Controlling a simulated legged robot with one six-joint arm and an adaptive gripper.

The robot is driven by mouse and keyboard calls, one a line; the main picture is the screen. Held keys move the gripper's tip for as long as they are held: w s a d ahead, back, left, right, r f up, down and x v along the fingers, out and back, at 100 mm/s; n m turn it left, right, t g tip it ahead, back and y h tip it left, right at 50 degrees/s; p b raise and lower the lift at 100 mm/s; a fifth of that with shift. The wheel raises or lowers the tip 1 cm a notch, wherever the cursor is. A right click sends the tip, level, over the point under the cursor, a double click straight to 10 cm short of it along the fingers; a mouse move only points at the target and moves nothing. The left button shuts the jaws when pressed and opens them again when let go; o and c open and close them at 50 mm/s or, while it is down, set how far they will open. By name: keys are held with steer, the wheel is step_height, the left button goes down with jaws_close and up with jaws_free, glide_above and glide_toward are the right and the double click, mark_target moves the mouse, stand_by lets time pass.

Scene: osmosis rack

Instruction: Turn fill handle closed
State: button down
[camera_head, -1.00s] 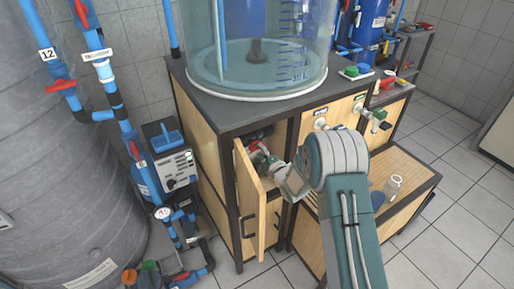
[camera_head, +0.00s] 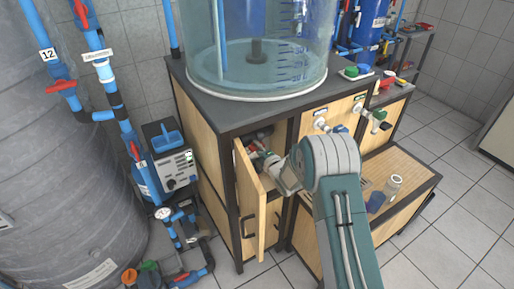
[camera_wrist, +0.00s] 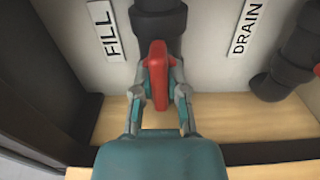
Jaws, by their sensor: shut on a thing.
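The red fill handle (camera_wrist: 158,75) shows in the middle of the wrist view, on a dark pipe (camera_wrist: 160,22) right of the FILL label (camera_wrist: 106,30). It points along the pipe's line, toward my gripper. My gripper (camera_wrist: 159,88) has one finger on each side of the handle and is shut on it. In the head view my gripper (camera_head: 273,162) reaches into the open cabinet under the tank, and the handle is mostly hidden there.
The open wooden cabinet door (camera_head: 249,198) stands left of my arm. A DRAIN label (camera_wrist: 246,28) and a second dark pipe (camera_wrist: 290,62) lie to the right inside. A clear tank (camera_head: 258,50) stands on the cabinet top. A low wooden box (camera_head: 405,190) is at the right.

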steer(key=shift+f, duration=0.2)
steer(key=m, duration=0.4)
steer(key=shift+f+m, duration=0.1)
steer(key=shift+m, duration=0.3)
steer(key=m, duration=0.4)
steer(key=shift+s+m, duration=0.1)
steer(key=shift+m, duration=0.2)
steer(key=m, duration=0.4)
steer(key=shift+f, duration=0.1)
steer(key=shift+m, duration=2.3)
steer(key=c, duration=0.7)
jaws_free()
steer(key=shift+o, duration=0.2)
